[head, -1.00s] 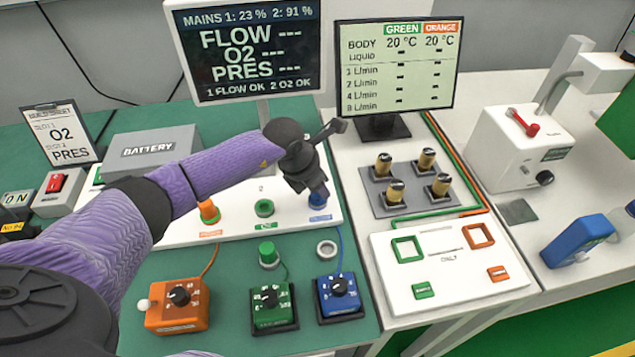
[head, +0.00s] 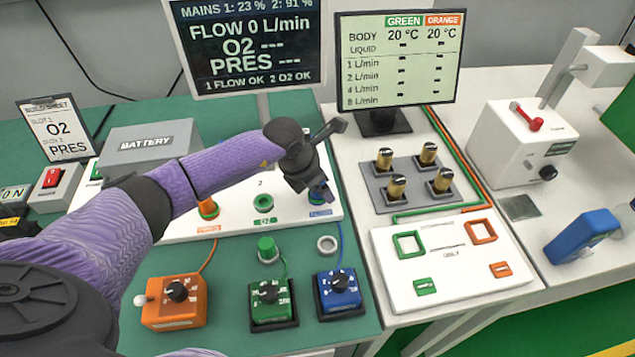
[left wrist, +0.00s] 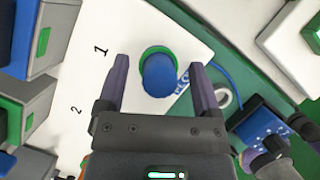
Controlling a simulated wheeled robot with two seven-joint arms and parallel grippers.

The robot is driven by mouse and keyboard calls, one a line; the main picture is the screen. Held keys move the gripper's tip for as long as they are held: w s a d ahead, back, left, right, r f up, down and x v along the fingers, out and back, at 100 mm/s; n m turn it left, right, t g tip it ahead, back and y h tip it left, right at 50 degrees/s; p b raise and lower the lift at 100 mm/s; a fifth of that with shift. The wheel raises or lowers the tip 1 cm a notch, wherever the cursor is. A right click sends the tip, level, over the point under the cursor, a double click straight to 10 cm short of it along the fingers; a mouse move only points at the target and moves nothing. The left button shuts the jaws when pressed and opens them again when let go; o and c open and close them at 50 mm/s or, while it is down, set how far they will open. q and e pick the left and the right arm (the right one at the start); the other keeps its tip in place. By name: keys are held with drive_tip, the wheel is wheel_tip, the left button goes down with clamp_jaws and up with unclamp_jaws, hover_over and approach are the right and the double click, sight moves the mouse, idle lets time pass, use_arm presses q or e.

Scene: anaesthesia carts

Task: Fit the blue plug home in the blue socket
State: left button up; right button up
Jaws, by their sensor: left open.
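The blue plug (left wrist: 158,76) stands in the socket on the white panel in the left wrist view, with a green ring (left wrist: 172,52) showing around its base. In the head view, only a bit of the blue plug (head: 321,196) shows beneath my left gripper (head: 318,188). My left gripper is open, with one finger on each side of the plug and a gap visible at both sides. The socket opening is hidden under the plug, so its exact depth cannot be seen. My right gripper is not in view.
The orange plug (head: 208,207) stands in the panel's left socket; the middle green socket (head: 263,203) is empty. A green plug (head: 268,250) and a grey ring (head: 327,245) are in front. Orange (head: 178,303), green (head: 271,302) and blue (head: 338,291) dial boxes line the front.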

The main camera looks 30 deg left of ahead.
use_arm(q)
drive_tip(key=p+v, duration=0.2)
drive_tip(key=v, duration=0.8)
drive_tip(key=shift+p, duration=0.4)
